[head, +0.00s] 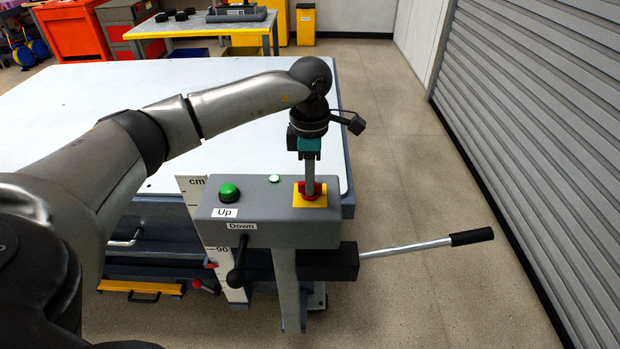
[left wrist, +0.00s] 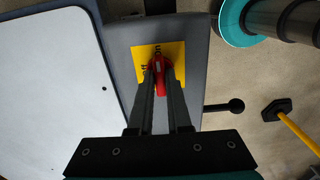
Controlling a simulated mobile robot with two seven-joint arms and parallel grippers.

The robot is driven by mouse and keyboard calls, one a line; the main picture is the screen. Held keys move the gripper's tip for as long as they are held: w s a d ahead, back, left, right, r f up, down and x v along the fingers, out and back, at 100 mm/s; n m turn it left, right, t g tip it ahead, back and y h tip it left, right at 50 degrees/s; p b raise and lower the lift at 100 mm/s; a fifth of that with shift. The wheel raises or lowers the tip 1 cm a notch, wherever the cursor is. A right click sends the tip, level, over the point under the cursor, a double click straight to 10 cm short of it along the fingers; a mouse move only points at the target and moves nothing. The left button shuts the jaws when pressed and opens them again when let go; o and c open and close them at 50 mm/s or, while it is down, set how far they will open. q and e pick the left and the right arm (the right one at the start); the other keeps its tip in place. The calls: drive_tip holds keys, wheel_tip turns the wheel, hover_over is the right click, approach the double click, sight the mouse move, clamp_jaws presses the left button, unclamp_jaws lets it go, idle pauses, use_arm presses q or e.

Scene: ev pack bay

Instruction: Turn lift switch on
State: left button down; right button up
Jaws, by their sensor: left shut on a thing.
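The lift switch is a red rotary knob (left wrist: 159,68) on a yellow plate (head: 322,200) with dark position marks. It sits at the right end of the grey control box (head: 262,236), on top. My left gripper (head: 309,192) points straight down over it, its fingers shut on the red knob. The left wrist view shows the two fingers (left wrist: 162,84) on either side of the knob. The mark "On" shows at the plate's far edge and another mark, partly hidden, at its left. My right gripper is not in view.
The box also has a green button (head: 229,190) labelled "Up", a small pale green light (head: 274,178) and a black lever (head: 237,268) below "Down". A white lift table top (head: 100,100) lies behind. A long handle (head: 430,244) sticks out right over open floor.

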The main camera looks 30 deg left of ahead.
use_arm(q)
drive_tip(key=shift+r, duration=0.1)
drive_tip(key=c, duration=0.9)
unclamp_jaws()
drive_tip(key=shift+o, duration=0.2)
wheel_tip(320, 180, up, 15)
drive_tip(key=shift+p, duration=0.4)
